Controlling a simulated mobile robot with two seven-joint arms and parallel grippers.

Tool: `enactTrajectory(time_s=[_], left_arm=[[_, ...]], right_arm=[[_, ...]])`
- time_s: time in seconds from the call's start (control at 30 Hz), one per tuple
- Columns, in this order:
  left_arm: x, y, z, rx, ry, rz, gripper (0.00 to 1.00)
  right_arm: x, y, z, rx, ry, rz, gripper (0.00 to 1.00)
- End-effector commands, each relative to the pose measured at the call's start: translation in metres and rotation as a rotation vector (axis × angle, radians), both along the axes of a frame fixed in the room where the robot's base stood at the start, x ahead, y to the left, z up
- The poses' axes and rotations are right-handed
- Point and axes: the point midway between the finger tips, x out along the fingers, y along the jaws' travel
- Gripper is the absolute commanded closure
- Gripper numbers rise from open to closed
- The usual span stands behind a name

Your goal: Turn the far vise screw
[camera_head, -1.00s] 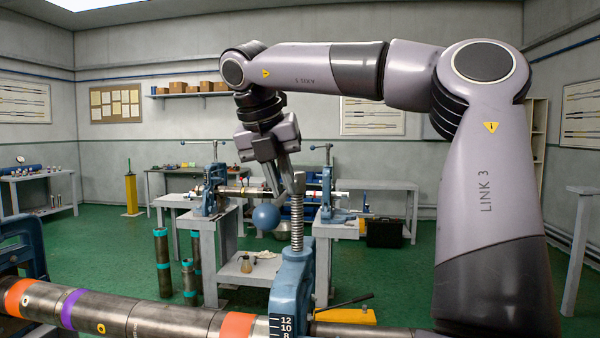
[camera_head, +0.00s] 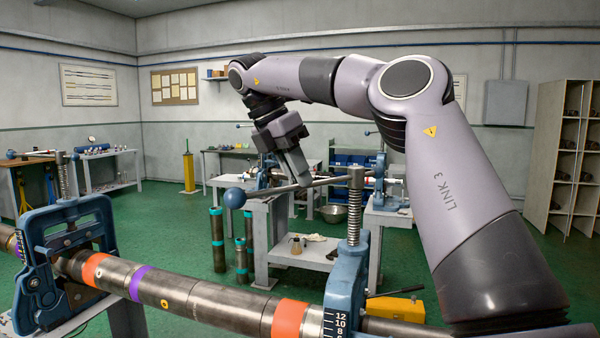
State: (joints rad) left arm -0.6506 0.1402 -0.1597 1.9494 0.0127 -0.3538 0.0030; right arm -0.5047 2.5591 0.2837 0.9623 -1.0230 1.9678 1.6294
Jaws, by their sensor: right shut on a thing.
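The blue vise at centre right (camera_head: 345,285) clamps a long pipe (camera_head: 215,304). Its threaded screw (camera_head: 355,210) stands upright with a handle bar (camera_head: 330,181) across its top. The bar reaches left to a blue ball end (camera_head: 235,198). My right gripper (camera_head: 298,178) comes down from above and is shut on the bar, between the ball and the screw. Its fingertips partly cover the bar there. A second blue vise (camera_head: 68,235) at the left holds the same pipe, with its own upright screw (camera_head: 64,180). My left gripper is out of view.
The pipe has orange and purple bands and crosses the foreground. Behind are a grey bench (camera_head: 285,253), a yellow case (camera_head: 396,309) and several upright dark pipes (camera_head: 217,240). Green floor is free at the left centre. A tall shelf (camera_head: 572,160) stands at the right.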

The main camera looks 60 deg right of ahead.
Motion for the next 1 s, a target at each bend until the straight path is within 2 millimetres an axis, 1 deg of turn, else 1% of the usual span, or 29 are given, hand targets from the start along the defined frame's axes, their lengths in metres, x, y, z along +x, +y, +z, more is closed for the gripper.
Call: enactTrajectory(time_s=[0.03,0.57,0.6,0.67,1.0], left_arm=[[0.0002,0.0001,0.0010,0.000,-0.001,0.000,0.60],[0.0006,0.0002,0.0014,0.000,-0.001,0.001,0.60],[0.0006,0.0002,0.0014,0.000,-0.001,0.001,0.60],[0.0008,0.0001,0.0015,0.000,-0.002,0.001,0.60],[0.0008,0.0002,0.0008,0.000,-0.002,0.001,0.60]], right_arm=[[0.0009,0.0005,0.0052,-0.007,-0.012,-0.008,1.00],[0.0004,-0.0002,0.0067,-0.009,-0.013,-0.031,1.00],[0.0003,-0.0003,0.0068,-0.009,-0.013,-0.031,0.80],[0.0002,-0.0002,0.0064,-0.009,-0.011,-0.032,0.60],[0.0001,-0.0008,0.0024,-0.004,-0.005,-0.032,0.60]])
